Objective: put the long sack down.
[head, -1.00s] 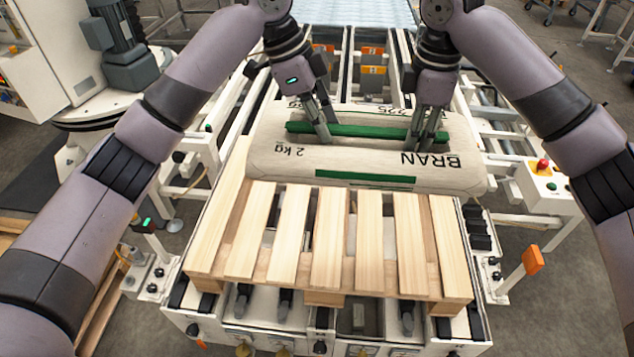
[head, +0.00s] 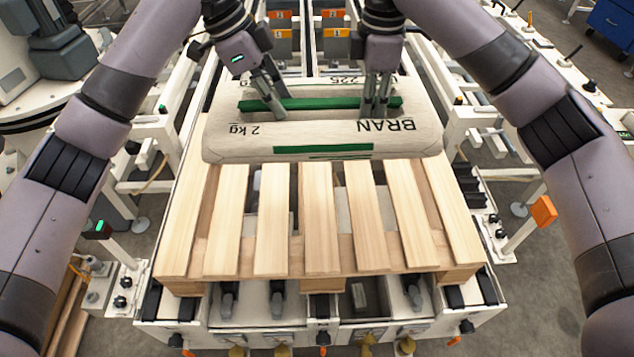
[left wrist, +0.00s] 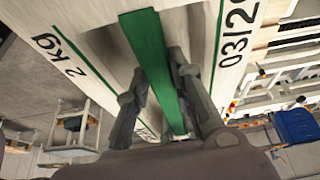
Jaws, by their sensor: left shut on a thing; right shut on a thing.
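The long sack (head: 300,143) is pale, with green bands and the words BRAN and 2 kg. In the head view it lies crosswise at the far end of the wooden pallet (head: 317,225); whether it touches the slats I cannot tell. My left gripper (head: 275,110) is shut on the sack's raised green strip near its left end. My right gripper (head: 375,110) is shut on the strip nearer its right end. In the left wrist view my left gripper (left wrist: 165,95) has its fingers on either side of the green strip (left wrist: 150,55). The sack's far side is partly hidden by my grippers.
The near pallet slats are bare. The pallet rests on a white conveyor frame (head: 240,335). An orange box (head: 543,211) stands at the right, and white rails flank both sides. Orange-labelled parts (head: 336,32) are beyond the sack.

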